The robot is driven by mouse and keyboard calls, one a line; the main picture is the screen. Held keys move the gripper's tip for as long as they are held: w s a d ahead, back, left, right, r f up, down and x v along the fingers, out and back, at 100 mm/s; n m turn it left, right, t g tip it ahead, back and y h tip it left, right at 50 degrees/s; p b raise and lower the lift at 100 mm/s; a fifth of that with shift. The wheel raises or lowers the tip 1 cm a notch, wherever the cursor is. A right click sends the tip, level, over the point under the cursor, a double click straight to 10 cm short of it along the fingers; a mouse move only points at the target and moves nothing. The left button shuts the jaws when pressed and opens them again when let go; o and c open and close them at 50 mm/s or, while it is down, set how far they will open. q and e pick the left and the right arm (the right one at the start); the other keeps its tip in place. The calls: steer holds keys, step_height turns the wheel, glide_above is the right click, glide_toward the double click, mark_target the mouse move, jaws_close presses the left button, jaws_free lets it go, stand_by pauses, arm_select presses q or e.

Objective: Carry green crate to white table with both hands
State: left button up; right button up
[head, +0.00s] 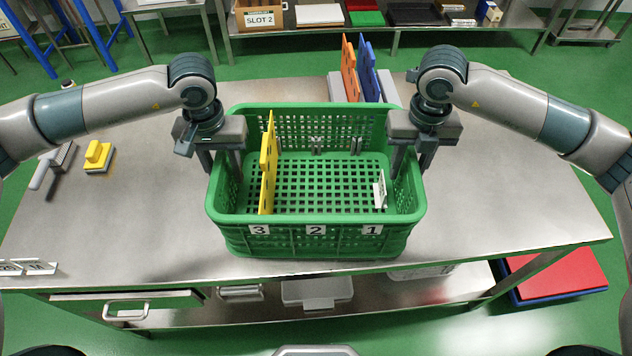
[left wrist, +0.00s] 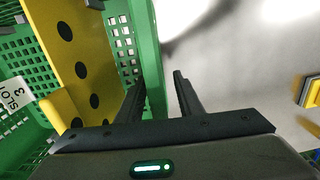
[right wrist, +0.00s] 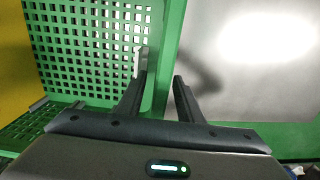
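The green crate (head: 316,242) stands upright on the steel table. It holds an upright yellow divider (head: 266,170) near its left end and a small white card (head: 380,190) near its right end. My left gripper (head: 222,165) points down at the crate's left wall. In the left wrist view its fingers (left wrist: 158,88) are apart on either side of the wall, with a gap on the outer side. My right gripper (head: 408,165) is at the right wall; its fingers (right wrist: 160,82) are apart, astride that wall. I cannot identify a white table.
The steel table (head: 120,215) also carries a yellow-handled block (head: 98,156) and a brush-like tool (head: 52,166) at left. Orange (head: 349,68) and blue (head: 369,70) dividers stand behind the crate. A back bench holds a SLOT 2 box (head: 262,18). A red slab (head: 558,273) lies low at right.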

arm_select(q)
steer(key=shift+f, duration=0.15)
arm_select(e)
steer(key=shift+f, duration=0.1)
arm_select(q)
jaws_close()
arm_select(e)
jaws_close()
stand_by(1.1)
